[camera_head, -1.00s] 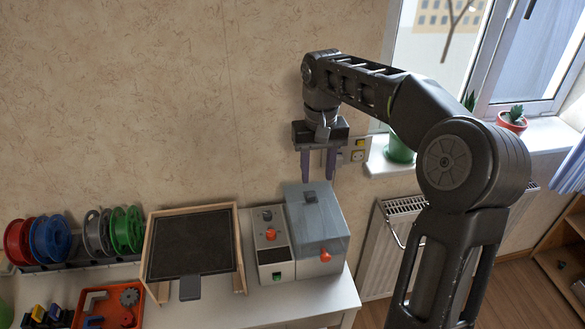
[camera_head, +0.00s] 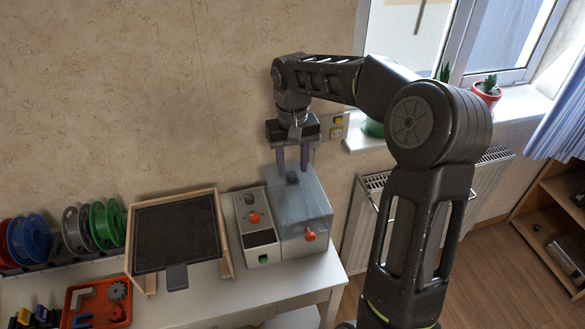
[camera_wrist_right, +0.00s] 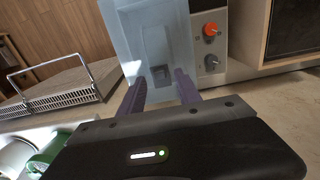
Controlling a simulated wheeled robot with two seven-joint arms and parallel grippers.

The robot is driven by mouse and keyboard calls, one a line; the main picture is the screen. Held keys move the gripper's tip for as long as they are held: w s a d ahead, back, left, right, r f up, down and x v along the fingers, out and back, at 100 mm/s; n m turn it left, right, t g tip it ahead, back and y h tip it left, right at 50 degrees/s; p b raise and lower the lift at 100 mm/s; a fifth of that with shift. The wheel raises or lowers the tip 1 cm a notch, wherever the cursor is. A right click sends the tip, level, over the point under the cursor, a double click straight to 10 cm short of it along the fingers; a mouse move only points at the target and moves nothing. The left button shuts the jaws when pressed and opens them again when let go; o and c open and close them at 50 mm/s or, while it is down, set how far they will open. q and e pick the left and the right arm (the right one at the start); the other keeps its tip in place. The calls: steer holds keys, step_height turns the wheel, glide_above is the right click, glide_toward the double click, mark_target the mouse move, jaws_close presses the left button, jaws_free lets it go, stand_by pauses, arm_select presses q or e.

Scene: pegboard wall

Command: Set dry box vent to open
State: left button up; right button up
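The dry box (camera_head: 303,213) has a translucent blue-grey lid and stands at the right end of the white table. A small dark vent piece (camera_head: 292,178) sits on top of the lid, and it also shows in the right wrist view (camera_wrist_right: 160,74). An orange knob (camera_head: 310,236) is on the box's front. My right gripper (camera_head: 292,168) points down at the vent with its purple fingers apart and nothing between them that I can see held. In the right wrist view, the fingers (camera_wrist_right: 160,84) appear on either side of the vent. I cannot tell whether they touch it. My left gripper is out of view.
A control unit with an orange knob (camera_head: 254,217) stands against the box's left side. Further left are a black framed plate (camera_head: 178,236), filament spools (camera_head: 75,232) and an orange tray (camera_head: 72,298). A wall socket (camera_head: 338,127) and radiator (camera_head: 352,235) are to the right.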

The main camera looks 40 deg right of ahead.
mark_target(292, 175)
steer(key=shift+f, duration=1.1)
steer(key=shift+c, duration=0.2)
jaws_close()
stand_by(0.4)
